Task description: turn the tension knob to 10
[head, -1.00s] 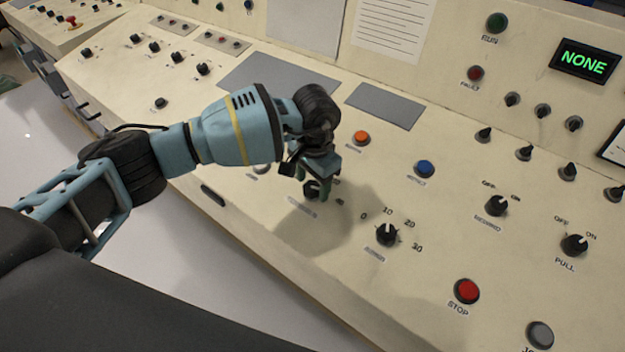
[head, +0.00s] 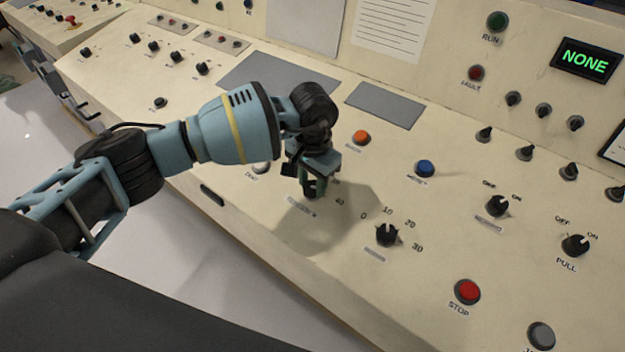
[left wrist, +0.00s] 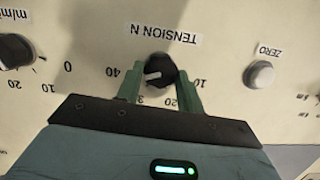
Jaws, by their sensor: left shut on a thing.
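The tension knob (left wrist: 160,70) is black with a white pointer mark. It shows under the "TENSION N" label, which is upside down in the left wrist view. Its mark points left, roughly toward the 40; the 10 is on the right side, and the lower numbers are partly hidden. My left gripper (left wrist: 159,91) is shut on the knob, one green finger on each side. In the head view my left gripper (head: 311,186) reaches down onto the sloping panel and mostly hides the knob. My right gripper is not in view.
A similar black knob (head: 387,235) with a 0 to 30 scale stands to the right on the panel (head: 330,250). The white ZERO button (left wrist: 262,75) is on the other side. An orange button (head: 361,138) and a blue button (head: 424,168) lie behind. The display (head: 585,62) reads NONE.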

